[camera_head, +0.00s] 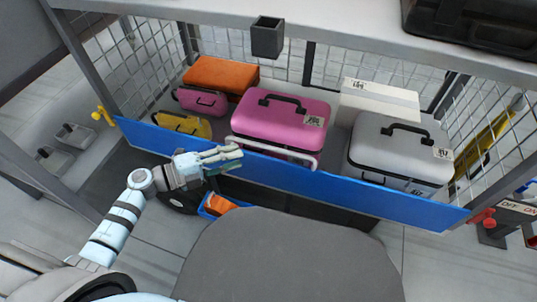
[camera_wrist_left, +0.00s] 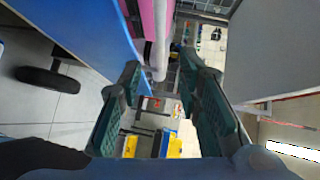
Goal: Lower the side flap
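The side flap is a long blue panel (camera_head: 300,178) standing up along the front of the cage cart; it also shows in the left wrist view (camera_wrist_left: 85,25). A pale bar handle (camera_head: 290,154) is on its upper middle. My left gripper (camera_head: 226,156) is at the flap's top edge, by the handle's left end. In the left wrist view my left gripper (camera_wrist_left: 162,68) is open, and the pale handle (camera_wrist_left: 160,45) shows between its fingertips. I cannot tell whether they touch. My right gripper is not in view.
Behind the flap sit a pink suitcase (camera_head: 278,123), a grey suitcase (camera_head: 398,148), an orange case (camera_head: 222,73) and other bags. A yellow latch (camera_head: 101,115) is at the flap's left end, a red one (camera_head: 485,218) at its right.

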